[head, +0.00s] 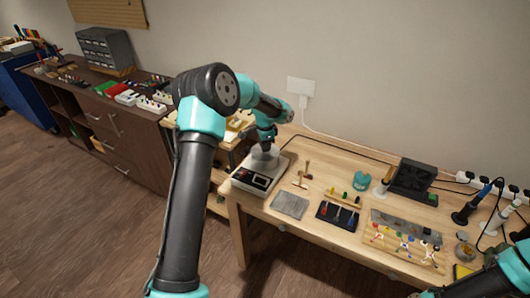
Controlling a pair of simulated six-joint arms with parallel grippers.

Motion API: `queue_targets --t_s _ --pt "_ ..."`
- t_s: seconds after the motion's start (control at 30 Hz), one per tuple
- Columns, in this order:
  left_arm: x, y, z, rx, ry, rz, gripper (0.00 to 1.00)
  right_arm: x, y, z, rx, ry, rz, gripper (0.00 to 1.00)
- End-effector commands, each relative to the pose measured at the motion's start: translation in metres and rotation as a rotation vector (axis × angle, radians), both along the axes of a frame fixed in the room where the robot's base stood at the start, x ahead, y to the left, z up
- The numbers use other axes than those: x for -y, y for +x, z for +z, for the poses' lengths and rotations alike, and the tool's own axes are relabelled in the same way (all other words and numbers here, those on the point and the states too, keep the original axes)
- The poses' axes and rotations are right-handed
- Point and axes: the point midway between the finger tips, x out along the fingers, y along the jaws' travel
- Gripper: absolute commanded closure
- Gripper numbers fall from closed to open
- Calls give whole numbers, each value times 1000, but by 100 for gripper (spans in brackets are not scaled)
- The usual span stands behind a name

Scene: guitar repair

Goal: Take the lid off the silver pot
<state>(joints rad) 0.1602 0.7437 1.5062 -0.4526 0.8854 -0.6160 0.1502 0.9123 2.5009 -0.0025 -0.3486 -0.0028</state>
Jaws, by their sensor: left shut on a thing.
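The silver pot (264,160) is small and pale grey in the head view. It stands on a boxy device with a dark front panel (254,179) at the left end of the wooden bench. My left gripper (266,142) points down right over the pot, shut on what appears to be its lid. The lid is too small and too covered by the gripper to make out. I cannot tell whether it is seated on the pot or lifted. Part of my right arm shows at the bottom right corner; its gripper is out of view.
Right of the pot lie a wooden-handled hammer (303,174), a grey flat plate (290,205) and a dark tray of screwdrivers (338,215). A teal jar (362,181) and black fan box (411,180) stand behind. A dark cabinet (120,135) is at left.

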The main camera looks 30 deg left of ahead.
Motion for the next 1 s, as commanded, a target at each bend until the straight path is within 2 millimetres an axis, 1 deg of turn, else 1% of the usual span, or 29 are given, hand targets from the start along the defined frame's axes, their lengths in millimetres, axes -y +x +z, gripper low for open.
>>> queue_targets --t_s 0.03,0.13,0.17,0.4,0.53,0.67,0.87,1.0 --pt "0 0 0 0 0 0 89 0 0 0 0 0 0 57" --pt "0 0 0 0 0 0 98 0 0 0 0 0 0 57" --pt "0 0 0 0 0 0 100 0 0 0 0 0 0 57" --pt "0 0 1 0 0 0 100 0 0 0 0 0 0 57" --pt "0 0 4 1 1 0 100 0 0 0 0 0 0 57" --pt "0 1 14 2 1 0 100 0 0 0 0 0 0 57" --pt "0 1 35 4 1 -1 100 0 0 0 0 0 0 57" --pt "7 -11 37 -1 0 -1 100 0 0 0 0 0 0 57"
